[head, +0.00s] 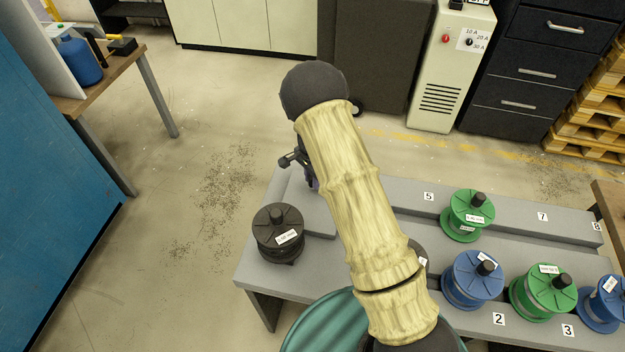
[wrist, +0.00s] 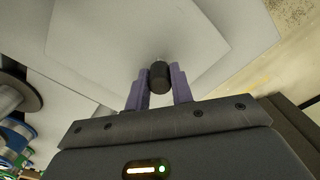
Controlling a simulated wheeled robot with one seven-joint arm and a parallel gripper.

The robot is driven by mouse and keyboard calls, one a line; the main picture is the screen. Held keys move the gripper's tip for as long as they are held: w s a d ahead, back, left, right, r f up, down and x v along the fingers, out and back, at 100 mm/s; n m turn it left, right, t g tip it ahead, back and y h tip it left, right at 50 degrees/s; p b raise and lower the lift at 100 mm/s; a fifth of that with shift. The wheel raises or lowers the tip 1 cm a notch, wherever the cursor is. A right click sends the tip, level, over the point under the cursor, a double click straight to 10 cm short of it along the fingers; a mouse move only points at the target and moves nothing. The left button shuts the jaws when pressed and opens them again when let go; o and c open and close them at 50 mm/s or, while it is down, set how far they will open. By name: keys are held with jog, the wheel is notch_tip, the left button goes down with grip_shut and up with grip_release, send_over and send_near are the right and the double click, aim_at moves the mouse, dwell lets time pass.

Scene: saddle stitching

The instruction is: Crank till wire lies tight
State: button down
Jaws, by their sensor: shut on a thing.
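My gripper (wrist: 160,82) shows in the wrist view with its two purple fingers closed on a dark cylindrical knob (wrist: 160,76), which looks like the crank's handle. In the head view my arm in its pale sleeve hides most of the gripper, and only a bit of purple shows beside a dark metal part (head: 292,159) at the back left of the grey bench. A black spool (head: 272,222) with a white label stands at the bench's left end. I cannot make out the wire or how tight it lies.
Green spools (head: 470,213) and blue spools (head: 470,277) stand along the stepped grey bench (head: 400,200) to the right, by numbered tags. A blue cabinet (head: 60,190) stands at left. A welder-like box (head: 448,70) and dark drawers (head: 535,70) stand behind.

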jog(key=shift+w+a+m, duration=0.1)
jog(key=shift+w+m, duration=0.25)
jog(key=shift+m, duration=0.35)
jog(key=c, duration=1.2)
grip_release()
notch_tip(320, 180, up, 17)
jog(key=b, duration=0.2)
jog(key=shift+r, duration=0.2)
